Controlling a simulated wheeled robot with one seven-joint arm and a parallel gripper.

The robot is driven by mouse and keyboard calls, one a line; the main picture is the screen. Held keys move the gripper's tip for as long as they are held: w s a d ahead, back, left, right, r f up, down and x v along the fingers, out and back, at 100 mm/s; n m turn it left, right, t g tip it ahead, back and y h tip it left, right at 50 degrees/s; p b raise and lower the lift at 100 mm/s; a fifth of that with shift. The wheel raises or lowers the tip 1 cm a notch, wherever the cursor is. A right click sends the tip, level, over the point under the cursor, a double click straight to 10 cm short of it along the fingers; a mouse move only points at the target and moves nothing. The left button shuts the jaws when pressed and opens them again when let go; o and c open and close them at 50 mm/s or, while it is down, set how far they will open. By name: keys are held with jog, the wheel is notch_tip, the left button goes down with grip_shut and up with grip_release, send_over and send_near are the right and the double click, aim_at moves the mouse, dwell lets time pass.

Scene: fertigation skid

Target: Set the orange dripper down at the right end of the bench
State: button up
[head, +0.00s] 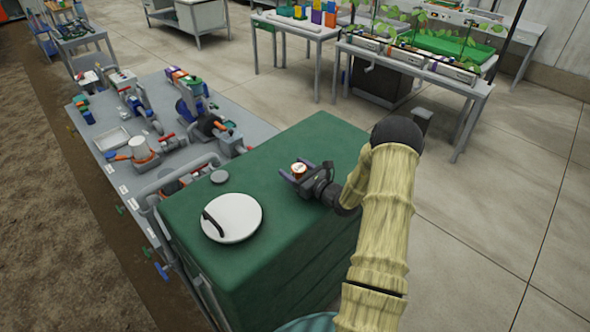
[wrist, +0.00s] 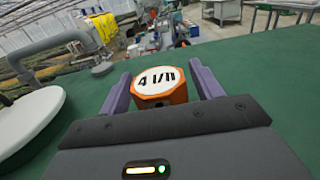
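A bench (head: 455,83) with seedlings stands at the upper right. A smaller bench (head: 296,27) with coloured boxes stands at upper centre. I cannot tell which bench is meant.
The green tank (head: 265,262) carries a round white lid (head: 240,222) with a black handle, left of my gripper. A small grey cap (head: 219,176) lies behind the lid. A grey skid (head: 112,178) crowded with pipes and pumps stands left. Open floor lies right of the tank.

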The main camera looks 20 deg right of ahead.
jog(key=shift+s+d+r, duration=0.1)
jog(key=shift+s+d, duration=0.1)
jog(key=shift+s, duration=0.1)
jog(key=b+v, duration=0.5)
jog(key=v, duration=0.6)
jog(key=shift+s+r, duration=0.1)
jog(key=shift+s, duration=0.2)
jog(key=shift+w, duration=0.1)
jog(key=shift+a, duration=0.1)
